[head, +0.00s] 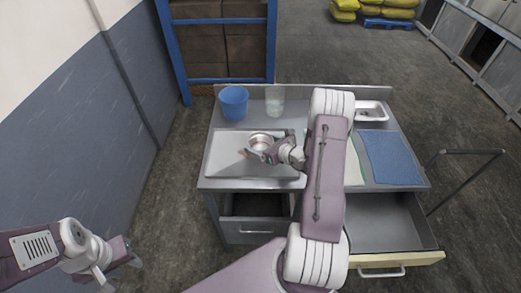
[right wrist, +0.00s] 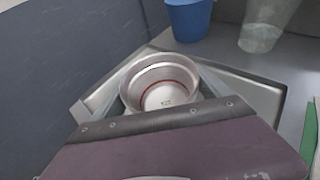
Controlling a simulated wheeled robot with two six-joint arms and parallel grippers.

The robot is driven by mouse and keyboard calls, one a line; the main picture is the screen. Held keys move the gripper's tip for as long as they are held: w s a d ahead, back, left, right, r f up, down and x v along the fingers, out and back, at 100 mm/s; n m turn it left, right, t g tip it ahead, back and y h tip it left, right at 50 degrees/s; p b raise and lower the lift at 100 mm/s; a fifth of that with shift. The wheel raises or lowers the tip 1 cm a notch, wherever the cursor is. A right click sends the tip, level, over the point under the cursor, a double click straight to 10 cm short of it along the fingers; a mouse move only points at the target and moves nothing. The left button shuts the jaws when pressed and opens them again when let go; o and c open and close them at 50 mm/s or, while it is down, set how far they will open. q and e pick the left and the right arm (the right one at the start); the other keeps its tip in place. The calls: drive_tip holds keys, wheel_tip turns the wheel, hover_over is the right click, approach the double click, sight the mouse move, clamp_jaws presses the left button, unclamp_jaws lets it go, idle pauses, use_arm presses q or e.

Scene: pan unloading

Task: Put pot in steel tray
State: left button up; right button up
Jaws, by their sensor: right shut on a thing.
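The pot (head: 260,141) is a small round silver vessel, seen over the wide, shallow steel tray (head: 222,165) on the left of the bench. My right gripper (head: 257,153) is shut on the pot at its near side. In the right wrist view the pot (right wrist: 162,73) is upright and empty, with a reddish ring inside, and the tray (right wrist: 245,90) shows around it. I cannot tell whether the pot's base touches the tray. My left gripper (head: 122,257) hangs at the lower left, away from the bench; its jaws are unclear.
A blue bucket (head: 233,102) and a clear container (head: 275,100) stand behind the tray. A blue cloth (head: 392,157) and a small metal pan (head: 371,111) are at the right. An open drawer (head: 390,225) sticks out at the front right.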

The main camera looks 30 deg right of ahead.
wheel_tip(320, 180, down, 4)
drive_tip(key=shift+w+r+p, duration=0.1)
drive_tip(key=shift+p, duration=0.25)
drive_tip(key=shift+f, duration=0.25)
drive_tip(key=o, duration=1)
drive_tip(key=shift+b, duration=0.3)
drive_tip(key=shift+o, duration=1)
drive_tip(key=shift+r+p, duration=0.25)
drive_tip(key=shift+p, duration=0.05)
drive_tip(key=shift+s+d, duration=0.1)
drive_tip(key=shift+s, duration=0.25)
drive_tip(key=b+v, duration=0.1)
drive_tip(key=v, duration=1)
drive_tip(key=shift+s+r+b, duration=0.15)
drive_tip(key=shift+s+b, duration=0.05)
drive_tip(key=shift+b, duration=0.15)
drive_tip(key=s+a+r+n+g+y, duration=0.2)
drive_tip(key=a+n+g+y, duration=0.45)
drive_tip(key=a, duration=0.65)
drive_tip(key=s+a+r+n+g+h, duration=0.1)
drive_tip(key=s+a+n+g+h, duration=0.1)
drive_tip(key=n, duration=1.1)
drive_tip(key=s+a+r+n+g+h, duration=0.1)
drive_tip(key=s+a+n+g+h, duration=0.2)
drive_tip(key=s+n+h, duration=0.4)
drive_tip(key=a+n, duration=0.1)
drive_tip(key=n, duration=0.5)
drive_tip(key=shift+r+n, duration=0.2)
drive_tip(key=shift+n, duration=0.15)
